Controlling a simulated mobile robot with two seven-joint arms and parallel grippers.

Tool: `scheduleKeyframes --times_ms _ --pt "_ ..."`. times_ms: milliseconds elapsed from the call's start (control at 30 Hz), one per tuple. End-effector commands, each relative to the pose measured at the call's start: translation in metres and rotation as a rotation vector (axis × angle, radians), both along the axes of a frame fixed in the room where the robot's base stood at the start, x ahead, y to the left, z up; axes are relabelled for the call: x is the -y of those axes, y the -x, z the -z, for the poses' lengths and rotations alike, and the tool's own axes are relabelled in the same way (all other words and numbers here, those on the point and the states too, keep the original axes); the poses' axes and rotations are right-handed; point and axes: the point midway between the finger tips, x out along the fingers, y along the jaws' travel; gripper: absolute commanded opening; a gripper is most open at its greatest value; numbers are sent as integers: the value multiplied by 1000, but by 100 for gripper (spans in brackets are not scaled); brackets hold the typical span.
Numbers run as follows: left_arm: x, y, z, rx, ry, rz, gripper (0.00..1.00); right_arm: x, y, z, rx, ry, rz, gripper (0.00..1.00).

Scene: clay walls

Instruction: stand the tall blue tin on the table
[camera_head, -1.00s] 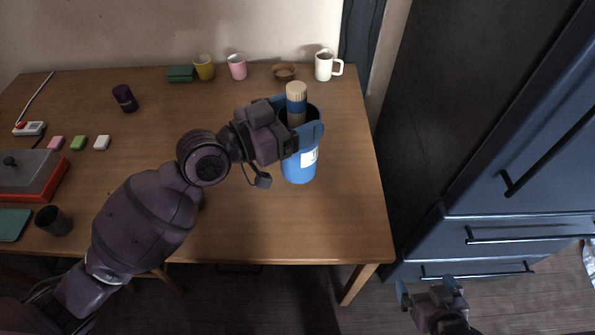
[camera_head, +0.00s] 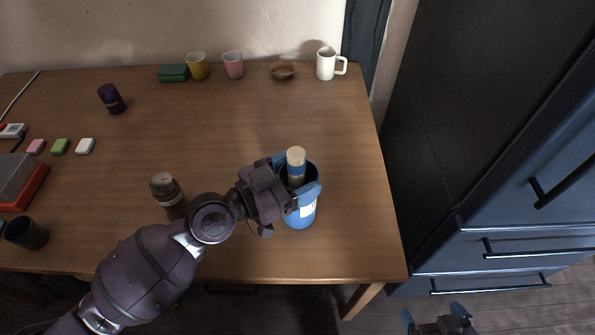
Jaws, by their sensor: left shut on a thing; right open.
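The tall blue tin (camera_head: 302,217) has a white label and a dark open top. It looks upright over the right part of the table (camera_head: 240,125), near its front edge. A beige-topped rod with a blue band (camera_head: 296,157) sticks up out of it. My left gripper (camera_head: 295,180) is shut on the tin near its rim, with one blue finger in front and one behind. I cannot tell whether the tin's bottom touches the table. My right gripper (camera_head: 438,316) is open and empty, low at the bottom right, off the table.
A dark jar (camera_head: 166,190) stands beside my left arm. Along the back are a green box (camera_head: 173,73), yellow cup (camera_head: 197,66), pink cup (camera_head: 233,65), brown bowl (camera_head: 283,71) and white mug (camera_head: 327,64). Dark blue drawers (camera_head: 510,235) stand at right. The table's middle is clear.

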Motion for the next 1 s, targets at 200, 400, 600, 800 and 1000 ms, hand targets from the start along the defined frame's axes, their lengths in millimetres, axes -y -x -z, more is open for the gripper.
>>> scheduleKeyframes --times_ms 200,400,600,800,1000 --pt "0 0 -2 5 1 0 48 2 -1 -4 7 4 -3 100" --pt "0 0 3 3 1 1 48 1 1 0 -1 4 -3 100" --pt "0 0 3 4 0 1 94 0 1 0 -1 3 -5 100" --pt "0 0 3 4 0 0 98 0 1 1 -2 1 -5 100" --pt "0 0 3 4 0 0 98 -1 1 1 -2 1 -5 100"
